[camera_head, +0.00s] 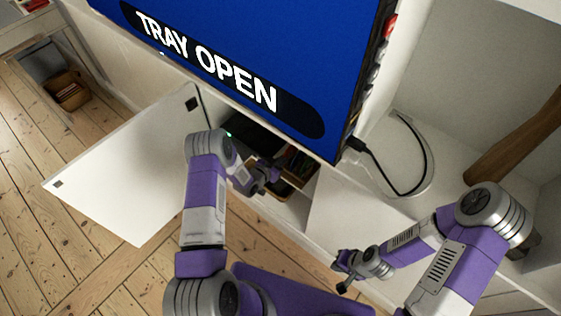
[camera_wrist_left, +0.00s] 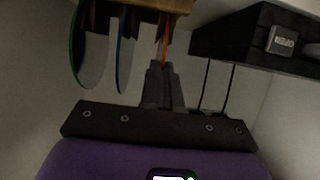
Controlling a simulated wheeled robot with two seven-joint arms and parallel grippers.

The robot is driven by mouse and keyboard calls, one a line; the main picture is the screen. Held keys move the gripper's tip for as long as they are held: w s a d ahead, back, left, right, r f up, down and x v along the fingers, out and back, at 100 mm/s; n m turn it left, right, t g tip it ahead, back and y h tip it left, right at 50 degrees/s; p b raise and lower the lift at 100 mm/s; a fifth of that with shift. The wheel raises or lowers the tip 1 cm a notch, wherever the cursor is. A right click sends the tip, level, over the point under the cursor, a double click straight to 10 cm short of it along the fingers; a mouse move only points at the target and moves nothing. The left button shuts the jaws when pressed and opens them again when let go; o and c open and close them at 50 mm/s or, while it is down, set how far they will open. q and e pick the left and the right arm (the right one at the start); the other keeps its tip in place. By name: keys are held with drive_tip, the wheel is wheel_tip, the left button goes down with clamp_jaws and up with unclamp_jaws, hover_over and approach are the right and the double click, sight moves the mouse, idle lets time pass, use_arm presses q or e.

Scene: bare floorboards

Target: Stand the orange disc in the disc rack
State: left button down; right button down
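In the left wrist view the orange disc (camera_wrist_left: 165,48) shows edge-on as a thin upright line. Its upper part is among the slots of the wooden disc rack (camera_wrist_left: 165,5). My left gripper (camera_wrist_left: 162,72) has its fingertips together at the disc's lower edge and looks shut on it. In the head view my left gripper (camera_head: 268,178) reaches into the open cabinet beside the wooden rack (camera_head: 300,166); the orange disc cannot be made out there. My right gripper (camera_head: 341,274) is empty, fingers apart, in front of the white furniture.
A green-edged disc (camera_wrist_left: 80,45) and a blue disc (camera_wrist_left: 122,50) stand in the rack beside the orange one. A black player box (camera_wrist_left: 250,42) with an OPEN button is close by. The white cabinet door (camera_head: 125,165) hangs open. The screen (camera_head: 250,60) reads TRAY OPEN.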

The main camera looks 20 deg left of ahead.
idle(0.3)
use_arm(q)
drive_tip(key=c, duration=1.3)
unclamp_jaws()
drive_tip(key=shift+r, duration=0.1)
drive_tip(key=p+v, duration=0.2)
drive_tip(key=v, duration=0.5)
drive_tip(key=shift+s, duration=0.25)
drive_tip(key=shift+r, duration=0.1)
